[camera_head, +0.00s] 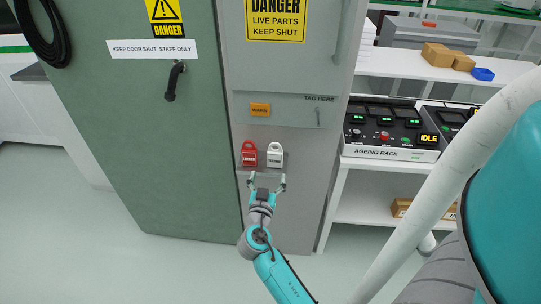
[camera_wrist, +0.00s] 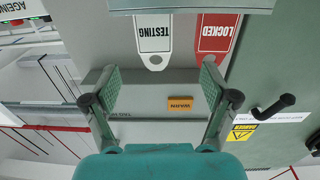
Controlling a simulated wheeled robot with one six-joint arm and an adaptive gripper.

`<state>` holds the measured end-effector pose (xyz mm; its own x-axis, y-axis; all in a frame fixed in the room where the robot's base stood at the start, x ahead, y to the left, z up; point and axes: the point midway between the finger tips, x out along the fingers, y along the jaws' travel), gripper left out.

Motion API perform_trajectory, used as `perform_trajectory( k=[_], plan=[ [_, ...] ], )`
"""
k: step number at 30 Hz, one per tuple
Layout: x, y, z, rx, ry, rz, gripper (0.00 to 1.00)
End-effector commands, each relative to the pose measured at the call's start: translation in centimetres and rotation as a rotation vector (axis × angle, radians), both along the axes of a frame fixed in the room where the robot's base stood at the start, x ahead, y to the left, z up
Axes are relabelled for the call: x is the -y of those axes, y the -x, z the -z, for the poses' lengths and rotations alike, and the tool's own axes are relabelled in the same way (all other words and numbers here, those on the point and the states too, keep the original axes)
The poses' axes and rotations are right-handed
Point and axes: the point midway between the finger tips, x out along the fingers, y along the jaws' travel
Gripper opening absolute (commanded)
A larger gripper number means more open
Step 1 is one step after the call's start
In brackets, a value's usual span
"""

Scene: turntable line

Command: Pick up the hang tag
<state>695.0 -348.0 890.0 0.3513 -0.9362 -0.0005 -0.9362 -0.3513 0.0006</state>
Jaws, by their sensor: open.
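Two hang tags stand side by side on the grey cabinet front. The red tag (camera_head: 249,155) is on the left, and the white tag (camera_head: 275,156) is on the right. The wrist view is upside down and shows the white tag (camera_wrist: 154,42) reading TESTING and the red tag (camera_wrist: 214,42) reading LOCKED. My gripper (camera_head: 267,181) is open and empty, in front of and slightly below the tags. In the wrist view the white tag is roughly centred between the spread fingers (camera_wrist: 158,82), beyond their tips. Neither tag touches the fingers.
Above the tags is a panel marked TAG HERE (camera_head: 318,99) with a small peg (camera_head: 318,117) and an orange label (camera_head: 260,109). A green door (camera_head: 130,120) with a dark handle (camera_head: 174,80) is left. The ageing rack (camera_head: 385,135) is right. The floor ahead is clear.

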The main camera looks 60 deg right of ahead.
Motion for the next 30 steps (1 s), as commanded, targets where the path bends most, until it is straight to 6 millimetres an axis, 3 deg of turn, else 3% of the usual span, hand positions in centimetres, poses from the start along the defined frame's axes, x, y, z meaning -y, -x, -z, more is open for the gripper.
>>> perform_trajectory(
  k=[9, 19, 30],
  plan=[
    [4.1, -1.4, -0.1, 0.003, 0.001, 0.005, 0.85],
    [6.0, -1.9, 0.0, 0.0, 0.001, 0.004, 0.85],
    [10.2, -2.9, 0.2, 0.001, 0.0, 0.003, 0.85]
  ],
)
